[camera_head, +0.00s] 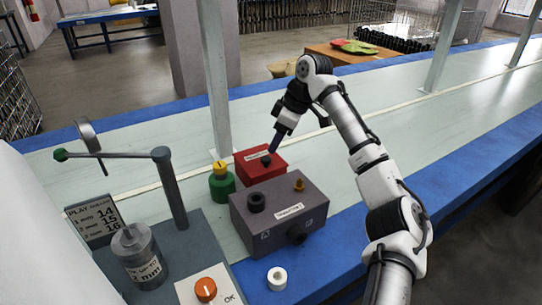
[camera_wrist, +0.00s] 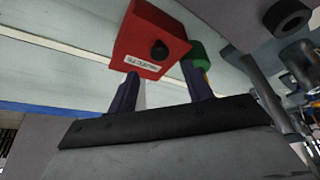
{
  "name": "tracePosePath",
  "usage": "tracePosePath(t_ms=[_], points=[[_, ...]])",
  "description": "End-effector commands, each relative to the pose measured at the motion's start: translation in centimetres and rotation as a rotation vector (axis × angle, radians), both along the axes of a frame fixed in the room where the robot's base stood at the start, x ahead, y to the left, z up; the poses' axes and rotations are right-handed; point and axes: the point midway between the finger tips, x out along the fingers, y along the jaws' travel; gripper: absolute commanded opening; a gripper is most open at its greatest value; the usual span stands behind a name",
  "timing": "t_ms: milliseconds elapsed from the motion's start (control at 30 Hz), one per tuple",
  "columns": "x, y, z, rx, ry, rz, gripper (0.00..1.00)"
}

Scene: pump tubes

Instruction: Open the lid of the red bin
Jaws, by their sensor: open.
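The red bin (camera_head: 277,172) stands on the light table behind the grey box, with a pale label and a dark knob on it. In the wrist view the red bin (camera_wrist: 150,25) fills the upper middle, its black knob (camera_wrist: 159,50) beside the label. The lid looks shut, though its seam cannot be made out. My gripper (camera_head: 272,150) points down at the bin, its fingertips close to the knob in the head view. In the wrist view my gripper (camera_wrist: 161,72) is open and empty, its two dark fingers apart below the knob. I cannot tell whether they touch the bin.
A grey box (camera_head: 280,220) with a black ring and an orange knob stands in front of the bin. A green cylinder with a yellow top (camera_head: 221,182) is just left of it. A white post (camera_head: 214,80) rises behind. The table right of my arm is clear.

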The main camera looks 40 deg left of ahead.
Motion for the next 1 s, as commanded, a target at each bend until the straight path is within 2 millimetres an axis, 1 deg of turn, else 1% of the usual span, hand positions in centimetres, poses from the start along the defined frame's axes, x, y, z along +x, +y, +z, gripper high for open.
tracePosePath(t_ms=[33,100,200,300,500,733,767,1000], points=[[-0.2,0.3,-1.2,-0.002,0.001,0.001,0.51],[-0.4,0.8,-2.4,-0.001,0.001,-0.001,0.51],[-0.6,1.4,-3.9,-0.001,0.001,-0.001,0.51],[-0.8,1.8,-5.0,-0.001,-0.001,0.0,0.51],[-0.9,2.2,-6.0,0.0,-0.001,0.0,0.51],[-1.0,2.3,-6.0,0.0,-0.001,0.0,0.51],[-1.0,2.3,-6.0,0.0,-0.001,0.0,0.49],[-1.0,2.3,-6.0,0.0,-0.001,0.0,0.18]])
